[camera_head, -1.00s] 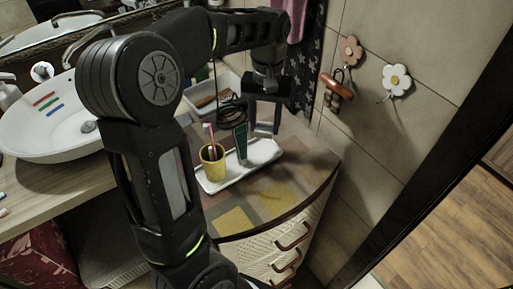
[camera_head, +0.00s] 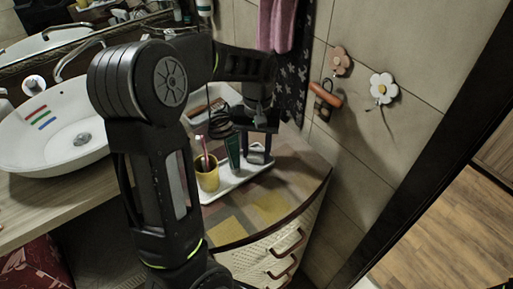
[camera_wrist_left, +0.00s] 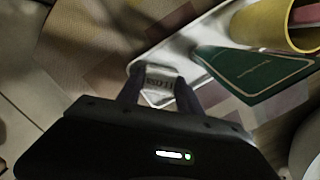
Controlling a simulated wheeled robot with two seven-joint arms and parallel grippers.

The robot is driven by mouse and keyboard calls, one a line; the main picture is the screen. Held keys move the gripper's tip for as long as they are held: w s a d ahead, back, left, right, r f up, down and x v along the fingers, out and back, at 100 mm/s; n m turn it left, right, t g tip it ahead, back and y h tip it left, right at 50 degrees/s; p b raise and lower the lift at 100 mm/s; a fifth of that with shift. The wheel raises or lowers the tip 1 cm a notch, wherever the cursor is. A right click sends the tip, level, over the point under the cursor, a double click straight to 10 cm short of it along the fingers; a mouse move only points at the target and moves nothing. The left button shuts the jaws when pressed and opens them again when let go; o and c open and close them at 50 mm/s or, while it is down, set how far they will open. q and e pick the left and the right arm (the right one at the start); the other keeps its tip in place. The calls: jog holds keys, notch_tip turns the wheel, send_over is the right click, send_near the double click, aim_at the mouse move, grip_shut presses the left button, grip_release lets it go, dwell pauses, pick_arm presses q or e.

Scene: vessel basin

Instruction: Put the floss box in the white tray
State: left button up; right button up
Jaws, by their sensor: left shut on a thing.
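My left gripper (camera_head: 257,150) is shut on the small whitish floss box (camera_head: 256,156), at the right end of the white tray (camera_head: 236,183). In the left wrist view, the floss box (camera_wrist_left: 160,97) shows between the two fingers, with dark lettering on it. The tray's rim (camera_wrist_left: 165,45) runs beside and behind it there. The box looks at or just above the tray's end; I cannot tell whether it touches the tray. My right gripper is not in view.
A yellow cup (camera_head: 208,178) with a toothbrush and a green tube (camera_head: 233,150) stand on the tray, left of my gripper. The white basin (camera_head: 60,130) is at left. The cabinet top's front right (camera_head: 275,205) is clear.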

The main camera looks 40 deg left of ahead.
aim_at(257, 150)
pick_arm(q)
jog(key=shift+f, duration=0.1)
jog(key=o, duration=1.3)
jog(key=shift+r, duration=0.25)
jog(key=r, duration=0.2)
jog(key=r+b, duration=0.1)
jog(key=r, duration=0.1)
jog(key=w+r, duration=0.1)
jog(key=r, duration=0.1)
jog(key=shift+a+r, duration=0.2)
jog(key=shift+r, duration=0.2)
notch_tip(257, 150, up, 5)
jog(key=p, duration=0.3)
jog(key=shift+w+a, duration=0.15)
